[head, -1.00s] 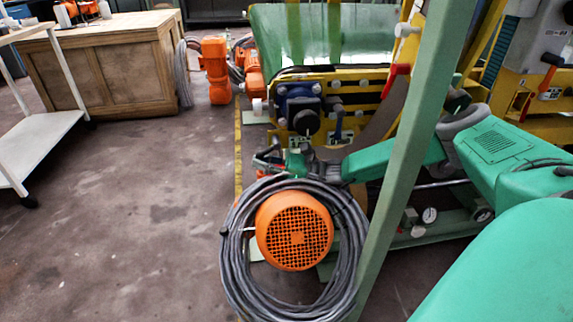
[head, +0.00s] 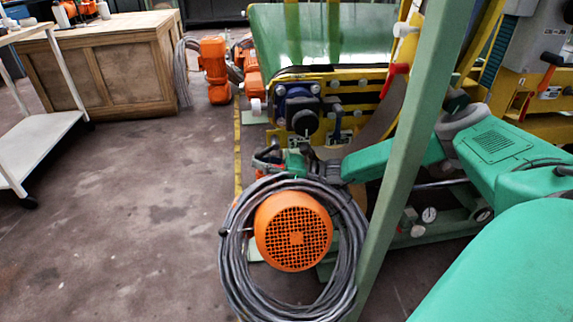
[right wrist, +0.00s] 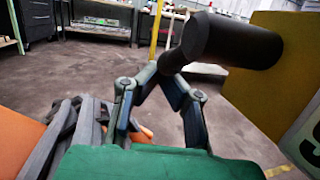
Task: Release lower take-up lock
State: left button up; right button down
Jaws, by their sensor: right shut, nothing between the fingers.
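My right arm is green and reaches in from the right in the head view, its gripper (head: 266,158) low in front of the yellow take-up frame (head: 350,76). In the right wrist view the gripper (right wrist: 163,72) is shut and empty, its tips meeting beside the near end of a black cylinder (right wrist: 235,42). I cannot tell whether they touch it. In the head view a round black knob (head: 305,122) sits on a blue housing (head: 296,92). The lock lever cannot be made out clearly now. My left gripper is out of view.
An orange motor (head: 293,231) ringed by a coiled grey cable (head: 232,250) stands just below my gripper. A slanted green post (head: 405,150) crosses in front of my right arm. The floor to the left is clear up to a wooden crate (head: 105,65) and a white cart (head: 45,145).

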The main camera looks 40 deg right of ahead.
dwell(0.4)
jog(key=v, duration=1.2)
jog(key=shift+f, duration=0.1)
